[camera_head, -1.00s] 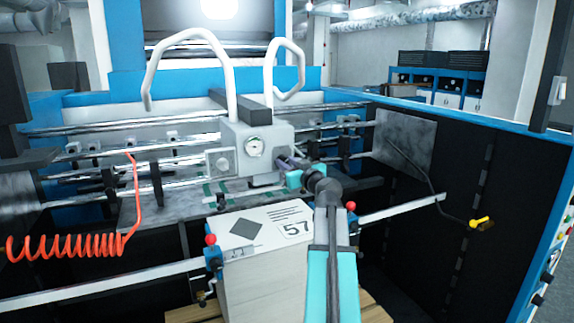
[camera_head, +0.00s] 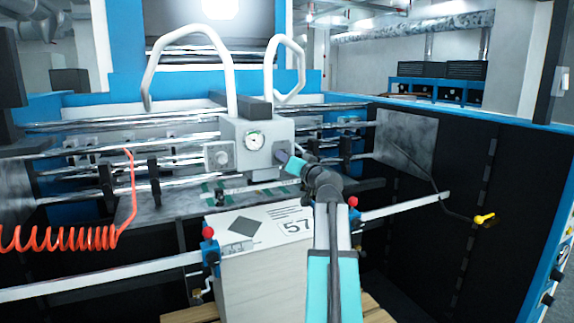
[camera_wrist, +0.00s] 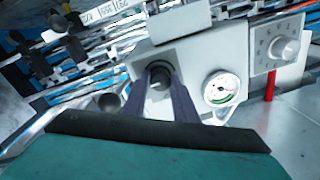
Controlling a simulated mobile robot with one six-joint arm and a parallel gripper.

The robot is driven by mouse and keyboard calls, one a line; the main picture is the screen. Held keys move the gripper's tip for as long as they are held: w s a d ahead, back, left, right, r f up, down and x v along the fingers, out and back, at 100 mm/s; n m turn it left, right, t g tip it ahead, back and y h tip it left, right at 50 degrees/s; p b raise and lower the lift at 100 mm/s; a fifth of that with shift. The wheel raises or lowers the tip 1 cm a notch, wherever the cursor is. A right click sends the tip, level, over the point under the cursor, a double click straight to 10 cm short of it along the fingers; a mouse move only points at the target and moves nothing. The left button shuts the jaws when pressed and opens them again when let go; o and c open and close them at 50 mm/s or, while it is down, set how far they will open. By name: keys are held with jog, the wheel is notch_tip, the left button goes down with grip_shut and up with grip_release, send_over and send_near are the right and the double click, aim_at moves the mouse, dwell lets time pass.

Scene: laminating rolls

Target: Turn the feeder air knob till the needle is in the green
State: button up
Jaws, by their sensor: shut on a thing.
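The feeder head is a grey box with a white round gauge (camera_head: 254,141) on its front. In the wrist view the gauge (camera_wrist: 221,89) shows a green arc along its lower edge; the needle is too fine to read surely. The dark air knob (camera_wrist: 160,79) sits on a square plate beside the gauge. My gripper (camera_wrist: 164,84) is shut on this knob, one dark finger on each side. In the head view my gripper (camera_head: 283,158) reaches the box's right front, and the knob is hidden behind it.
A second, grey knob (camera_wrist: 284,48) with a scale plate is on the gauge's other side. White hoses (camera_head: 228,75) rise from the box. A paper stack (camera_head: 262,255) stands below, between red-topped stops. A coiled orange hose (camera_head: 60,238) hangs at left.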

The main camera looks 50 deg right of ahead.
jog(key=shift+m+h+b, duration=0.3)
jog(key=shift+m+b, duration=0.15)
jog(key=shift+m, duration=4.05)
jog(key=o, duration=1.1)
jog(key=shift+c, duration=0.2)
jog(key=shift+a, duration=0.1)
jog(key=b+v, duration=0.3)
jog(key=v, duration=1)
jog(key=shift+s+b, duration=0.3)
jog(key=shift+s, duration=0.05)
